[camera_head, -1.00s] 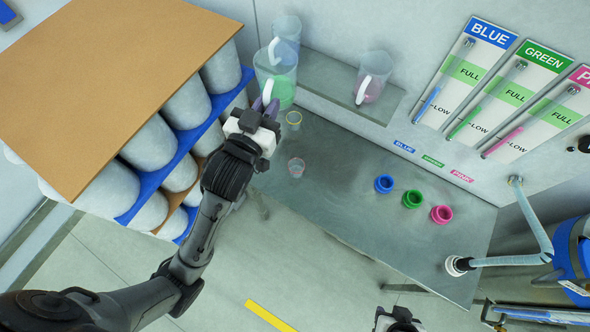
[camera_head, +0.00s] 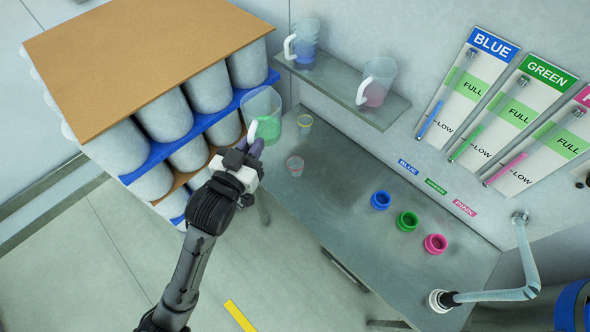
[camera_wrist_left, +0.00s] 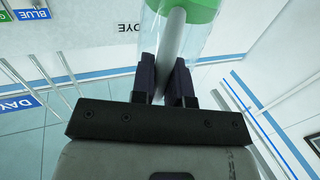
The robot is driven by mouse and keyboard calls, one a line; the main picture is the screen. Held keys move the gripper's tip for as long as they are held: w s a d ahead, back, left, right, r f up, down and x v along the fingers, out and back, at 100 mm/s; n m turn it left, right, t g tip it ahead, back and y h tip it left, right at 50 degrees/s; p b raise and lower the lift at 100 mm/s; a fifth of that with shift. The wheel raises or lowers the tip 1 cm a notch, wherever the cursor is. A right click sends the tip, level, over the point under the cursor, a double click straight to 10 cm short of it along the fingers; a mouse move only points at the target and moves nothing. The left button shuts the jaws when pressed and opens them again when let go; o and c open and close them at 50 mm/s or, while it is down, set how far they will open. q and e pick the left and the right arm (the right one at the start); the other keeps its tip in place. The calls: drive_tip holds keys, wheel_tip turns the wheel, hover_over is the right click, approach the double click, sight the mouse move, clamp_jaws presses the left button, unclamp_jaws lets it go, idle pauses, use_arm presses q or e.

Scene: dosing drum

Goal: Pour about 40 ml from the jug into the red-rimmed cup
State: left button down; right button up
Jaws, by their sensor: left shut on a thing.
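The clear jug (camera_head: 264,104) with green liquid hangs in my left gripper (camera_head: 250,148), which is shut on its white handle. In the left wrist view the handle (camera_wrist_left: 172,45) runs between the two dark fingers, with green (camera_wrist_left: 190,8) at the top edge. The red-rimmed cup (camera_head: 295,166) stands on the grey table, right of and a little below the jug in the head view. Its contents are too small to make out. The jug is apart from the cup. My right gripper is not in view.
A yellow-rimmed cup (camera_head: 305,121) stands near the red-rimmed cup. Jugs with blue (camera_head: 305,45) and pink (camera_head: 376,84) liquid stand on the wall shelf (camera_head: 340,87). Blue, green and pink rings (camera_head: 407,221) lie on the table (camera_head: 340,200). A drum rack (camera_head: 165,135) stands left.

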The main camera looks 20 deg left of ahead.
use_arm(q)
drive_tip(key=w+a+f+m+g+h+b, duration=0.2)
drive_tip(key=f+m+h+b, duration=0.15)
drive_tip(key=f+b, duration=0.8)
drive_tip(key=w+a+f+m+g+h+b, duration=0.15)
drive_tip(key=f+h+b, duration=0.5)
drive_tip(key=f, duration=0.75)
drive_tip(key=w+a+f+m+g+h+b, duration=0.1)
drive_tip(key=a+f+m+g+b, duration=0.3)
drive_tip(key=b, duration=1.5)
drive_tip(key=shift+a+f+h, duration=0.6)
drive_tip(key=shift+a+f, duration=1.65)
drive_tip(key=shift+f, duration=1.35)
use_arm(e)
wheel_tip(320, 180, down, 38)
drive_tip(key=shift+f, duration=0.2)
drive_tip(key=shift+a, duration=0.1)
